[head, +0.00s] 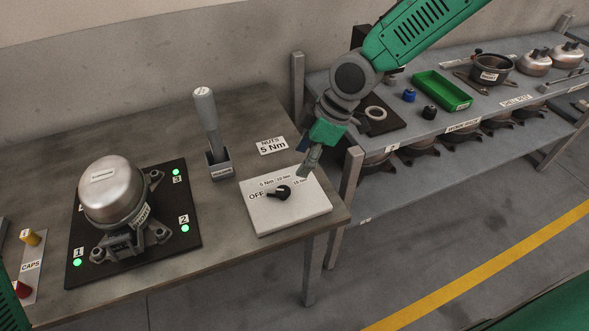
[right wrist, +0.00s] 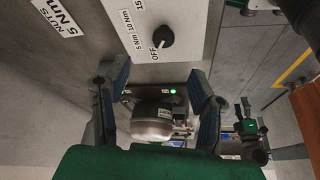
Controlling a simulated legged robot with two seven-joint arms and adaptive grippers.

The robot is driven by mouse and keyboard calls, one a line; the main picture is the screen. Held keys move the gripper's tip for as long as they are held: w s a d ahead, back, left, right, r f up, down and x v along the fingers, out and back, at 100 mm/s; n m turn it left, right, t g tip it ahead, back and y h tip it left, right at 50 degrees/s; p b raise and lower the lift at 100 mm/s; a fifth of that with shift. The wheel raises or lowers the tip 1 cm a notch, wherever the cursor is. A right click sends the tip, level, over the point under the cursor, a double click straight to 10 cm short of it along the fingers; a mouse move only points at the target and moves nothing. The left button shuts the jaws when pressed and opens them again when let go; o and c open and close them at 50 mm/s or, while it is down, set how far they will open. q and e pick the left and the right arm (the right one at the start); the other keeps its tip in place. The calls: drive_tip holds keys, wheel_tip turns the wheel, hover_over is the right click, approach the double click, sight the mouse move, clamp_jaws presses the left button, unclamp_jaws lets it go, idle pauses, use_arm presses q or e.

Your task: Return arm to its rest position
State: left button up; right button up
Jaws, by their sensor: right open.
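My right gripper (head: 309,166) hangs just above the back right part of the white dial panel (head: 300,222), near the black knob (head: 283,192), and looks apart from it. Its two fingers (right wrist: 160,95) are spread and empty in the right wrist view. The knob also shows there (right wrist: 163,37), its narrow end seeming to face the OFF label. My right arm comes in from the top right. A small green and dark gripper, which looks like my left one (right wrist: 246,118), shows at the right of the wrist view; its jaws are too small to judge.
A silver compressor (head: 112,192) stands on a black plate (head: 190,213) with green lights. A grey-handled tool (head: 207,115) stands upright in its holder (head: 220,168). A grey shelf (head: 400,140) at right carries a green tray (head: 441,90), a ring and pots. Open floor lies in front.

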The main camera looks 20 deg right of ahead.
drive_tip(key=shift+d+r, duration=0.2)
drive_tip(key=shift+r, duration=0.3)
drive_tip(key=s+f+m, duration=0.1)
drive_tip(key=s+f, duration=0.1)
drive_tip(key=f, duration=0.1)
drive_tip(key=s+f+m, duration=0.1)
drive_tip(key=s+f, duration=0.1)
drive_tip(key=s, duration=0.1)
drive_tip(key=s+a+f+m+g, duration=0.1)
drive_tip(key=s+f, duration=0.2)
drive_tip(key=shift+s+a+f+m, duration=0.1)
drive_tip(key=shift+s+f+m, duration=0.15)
drive_tip(key=shift+f+m, duration=0.15)
drive_tip(key=s+d+f+m+h, duration=0.1)
drive_tip(key=s+d+f+m, duration=0.3)
drive_tip(key=s, duration=0.3)
drive_tip(key=s+d+f+m+h, duration=0.2)
drive_tip(key=s+d+f+m, duration=0.15)
drive_tip(key=s, duration=0.45)
drive_tip(key=s+d+f+m+h, duration=0.1)
drive_tip(key=s+d+f+m, duration=0.25)
drive_tip(key=s, duration=0.35)
drive_tip(key=w+f+n+b, duration=0.1)
drive_tip(key=w+f+b, duration=0.2)
drive_tip(key=f+b, duration=0.8)
drive_tip(key=shift+w+a+b, duration=0.15)
drive_tip(key=shift+a+b, duration=0.25)
